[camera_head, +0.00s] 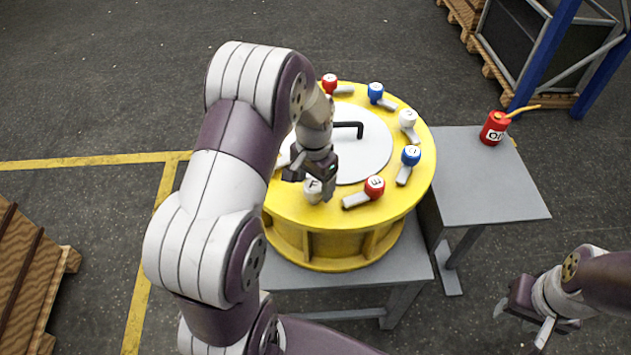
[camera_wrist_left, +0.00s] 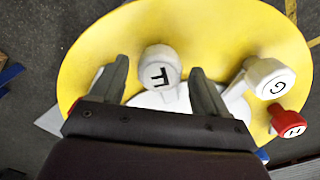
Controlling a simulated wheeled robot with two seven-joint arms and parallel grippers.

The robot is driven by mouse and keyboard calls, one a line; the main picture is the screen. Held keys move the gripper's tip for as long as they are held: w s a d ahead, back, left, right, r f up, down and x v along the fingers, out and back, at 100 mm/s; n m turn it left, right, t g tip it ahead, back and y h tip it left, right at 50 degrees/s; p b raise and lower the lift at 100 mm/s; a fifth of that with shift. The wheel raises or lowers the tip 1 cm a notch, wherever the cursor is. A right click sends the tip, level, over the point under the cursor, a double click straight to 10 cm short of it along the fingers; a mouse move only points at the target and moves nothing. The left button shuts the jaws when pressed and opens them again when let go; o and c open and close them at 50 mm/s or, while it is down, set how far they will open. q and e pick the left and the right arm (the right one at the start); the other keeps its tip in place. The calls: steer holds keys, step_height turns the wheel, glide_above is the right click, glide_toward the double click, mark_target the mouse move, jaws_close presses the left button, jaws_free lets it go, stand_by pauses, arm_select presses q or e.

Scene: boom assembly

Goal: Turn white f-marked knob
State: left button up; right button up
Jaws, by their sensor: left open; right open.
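The white f-marked knob (camera_head: 313,191) sits on the near left rim of the round yellow drum (camera_head: 345,210). In the left wrist view the knob (camera_wrist_left: 160,68) shows its black F between the two fingers. My left gripper (camera_head: 309,184) is open, directly at the knob, with one finger on each side. I cannot tell whether the fingers touch it. The knob's lever is mostly hidden by my gripper. My right gripper (camera_head: 530,312) is open and empty at the lower right, away from the drum.
A red E knob (camera_head: 374,187) with its lever is just right of the F knob. In the left wrist view a white G knob (camera_wrist_left: 270,78) and a red H knob (camera_wrist_left: 290,122) are nearby. A red can (camera_head: 494,128) stands on the grey side table (camera_head: 490,190).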

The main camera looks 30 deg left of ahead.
arm_select(q)
steer(key=shift+s+f, duration=0.1)
steer(key=shift+f, duration=0.4)
steer(key=c, duration=1)
steer(key=shift+c, duration=0.2)
